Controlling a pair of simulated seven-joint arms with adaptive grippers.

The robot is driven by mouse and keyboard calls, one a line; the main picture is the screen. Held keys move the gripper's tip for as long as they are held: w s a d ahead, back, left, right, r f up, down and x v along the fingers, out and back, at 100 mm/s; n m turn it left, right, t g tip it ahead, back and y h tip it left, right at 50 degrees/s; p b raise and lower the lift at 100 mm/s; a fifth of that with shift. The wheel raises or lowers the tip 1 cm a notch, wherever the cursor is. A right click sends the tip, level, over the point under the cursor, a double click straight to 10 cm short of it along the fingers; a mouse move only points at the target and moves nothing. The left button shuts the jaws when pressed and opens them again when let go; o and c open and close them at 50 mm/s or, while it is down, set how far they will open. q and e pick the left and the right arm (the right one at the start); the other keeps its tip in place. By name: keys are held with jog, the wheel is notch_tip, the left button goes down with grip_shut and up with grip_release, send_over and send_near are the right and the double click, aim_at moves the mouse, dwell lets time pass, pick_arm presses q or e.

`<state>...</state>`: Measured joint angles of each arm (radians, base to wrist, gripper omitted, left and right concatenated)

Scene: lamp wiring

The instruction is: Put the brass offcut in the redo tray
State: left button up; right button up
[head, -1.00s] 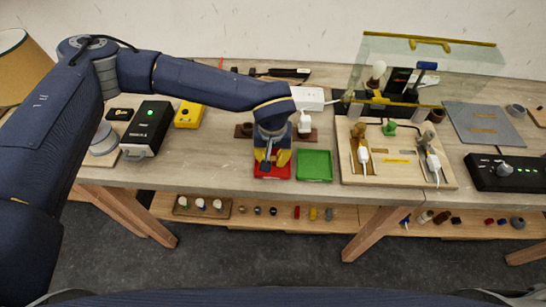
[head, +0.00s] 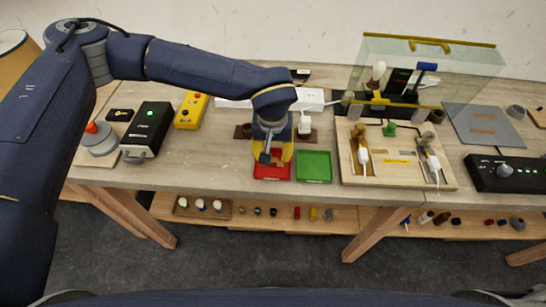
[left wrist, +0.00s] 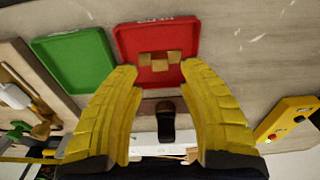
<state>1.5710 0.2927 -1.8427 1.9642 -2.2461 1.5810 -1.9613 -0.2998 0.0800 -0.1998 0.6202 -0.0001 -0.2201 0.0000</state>
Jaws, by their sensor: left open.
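The brass offcut (left wrist: 160,60), a blocky brass-coloured piece or cluster, lies inside the red tray (left wrist: 185,28) in the left wrist view. I take this red tray as the redo tray; its rim lettering is too small to read surely. The tray also shows in the head view (head: 272,178), partly covered by my gripper. My left gripper (head: 272,158) is over the tray's back part. Its yellow fingers are spread wide in the left wrist view (left wrist: 160,73), apart from the offcut, with nothing held. My right gripper is not in view.
A green tray (head: 314,167) stands right of the red one and looks empty. Further right is a wooden wiring board (head: 398,178) with white plugs. A black box with a green light (head: 148,128) and a yellow control box (head: 191,110) stand at left.

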pick_arm(q)
notch_tip(320, 180, up, 8)
jog(key=shift+s+r, duration=0.15)
jog(key=shift+s, duration=0.25)
dwell(2.1)
